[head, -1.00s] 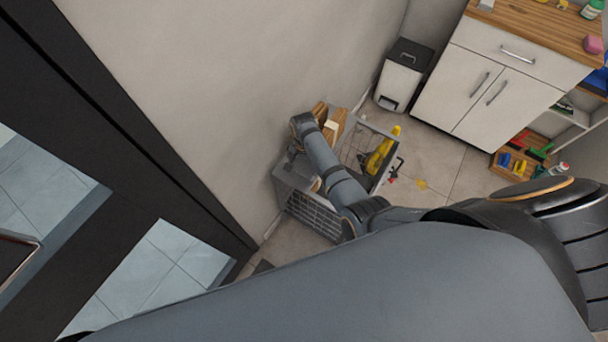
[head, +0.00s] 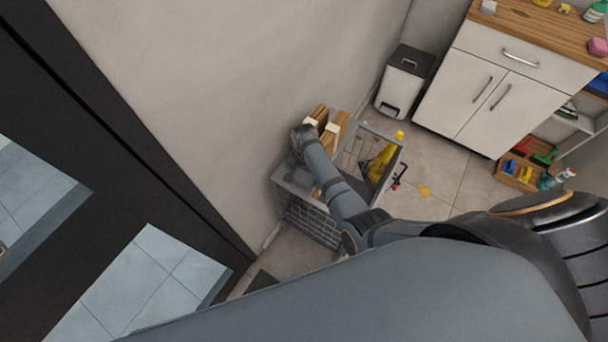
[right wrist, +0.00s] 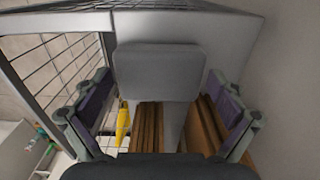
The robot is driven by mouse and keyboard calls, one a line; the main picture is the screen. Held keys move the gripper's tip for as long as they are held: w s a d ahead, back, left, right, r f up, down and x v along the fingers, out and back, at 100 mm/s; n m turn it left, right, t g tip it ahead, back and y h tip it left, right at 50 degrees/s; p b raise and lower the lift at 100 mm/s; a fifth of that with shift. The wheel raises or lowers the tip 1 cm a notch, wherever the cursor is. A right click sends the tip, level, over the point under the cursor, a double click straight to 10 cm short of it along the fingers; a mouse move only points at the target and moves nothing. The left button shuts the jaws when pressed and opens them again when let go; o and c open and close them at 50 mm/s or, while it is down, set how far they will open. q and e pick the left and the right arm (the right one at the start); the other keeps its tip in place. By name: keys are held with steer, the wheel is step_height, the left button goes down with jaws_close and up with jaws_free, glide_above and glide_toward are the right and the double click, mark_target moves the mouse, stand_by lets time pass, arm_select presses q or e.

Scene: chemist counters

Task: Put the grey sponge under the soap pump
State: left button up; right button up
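A small light-grey block (head: 488,7) lies on the wooden counter top at the upper right in the head view; it may be the grey sponge, but it is too small to be sure. A green bottle (head: 594,10) with a pale label stands farther right on that counter; I cannot tell whether it is the soap pump. My right gripper (head: 292,168) is low over the wire-sided cart. In the right wrist view its fingers (right wrist: 160,82) are wide apart, with a grey rounded slab (right wrist: 160,70) in front that I cannot identify. My left gripper is out of view.
The grey cart (head: 395,160) by the wall holds a yellow bottle (head: 382,160) and wooden items (head: 338,126). A pedal bin (head: 398,92) stands between cart and white cabinet (head: 480,90). A pink block (head: 597,46) is on the counter. A wooden crate (head: 508,180) sits low right.

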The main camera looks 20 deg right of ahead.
mark_target(304, 176)
steer(key=shift+r, duration=0.15)
step_height(304, 176, up, 12)
steer(key=p, duration=0.1)
stand_by(0.4)
